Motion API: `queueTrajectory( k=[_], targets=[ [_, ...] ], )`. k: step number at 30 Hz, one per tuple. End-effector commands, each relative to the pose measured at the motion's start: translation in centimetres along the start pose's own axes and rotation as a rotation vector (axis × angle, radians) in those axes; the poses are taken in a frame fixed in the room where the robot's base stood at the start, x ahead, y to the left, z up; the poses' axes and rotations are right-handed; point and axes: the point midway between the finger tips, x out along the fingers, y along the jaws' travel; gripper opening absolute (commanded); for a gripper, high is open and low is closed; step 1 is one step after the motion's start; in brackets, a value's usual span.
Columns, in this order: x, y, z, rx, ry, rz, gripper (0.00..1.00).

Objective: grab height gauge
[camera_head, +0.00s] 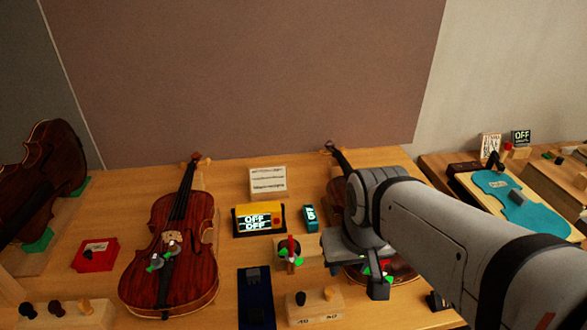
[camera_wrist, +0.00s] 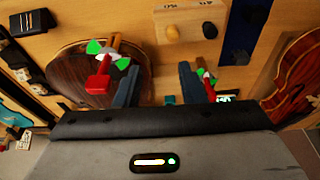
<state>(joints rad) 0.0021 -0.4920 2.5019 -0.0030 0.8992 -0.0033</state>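No thing is plainly marked as the height gauge. A red upright tool with green ends (camera_head: 290,252) stands at a wooden block in the middle of the bench; it also shows by the right finger in the wrist view (camera_wrist: 207,76). A similar red and green tool (camera_wrist: 104,62) is at the dark violin (camera_wrist: 72,78), beside the left finger. I cannot tell which one is the gauge. My gripper (camera_wrist: 158,78) is open, its fingers apart with bare wood visible between them. In the head view it is over the right violin, partly hidden by my arm.
A red-brown violin (camera_head: 168,240) lies left of centre. A wooden peg block (camera_head: 315,307) stands near the front edge. A yellow and black display box (camera_head: 258,219) and a white card (camera_head: 268,182) stand behind. A teal violin-shaped plate (camera_head: 520,203) lies far right.

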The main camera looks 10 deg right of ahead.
Motion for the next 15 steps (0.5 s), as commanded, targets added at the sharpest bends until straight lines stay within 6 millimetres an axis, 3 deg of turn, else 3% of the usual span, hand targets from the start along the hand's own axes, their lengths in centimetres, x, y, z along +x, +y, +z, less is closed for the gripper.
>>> queueTrajectory(
  k=[6, 10, 13, 15],
  targets=[
    [0.0, 0.0, 0.0, 0.0, 0.0, 0.0, 0.36],
    [-0.1, 0.0, -0.4, 0.0, -0.003, 0.0, 0.46],
    [-0.4, 0.0, -1.8, 0.0, -0.015, 0.0, 0.54],
    [-0.7, -0.3, -3.6, -0.008, -0.031, -0.003, 0.55]
  ],
)
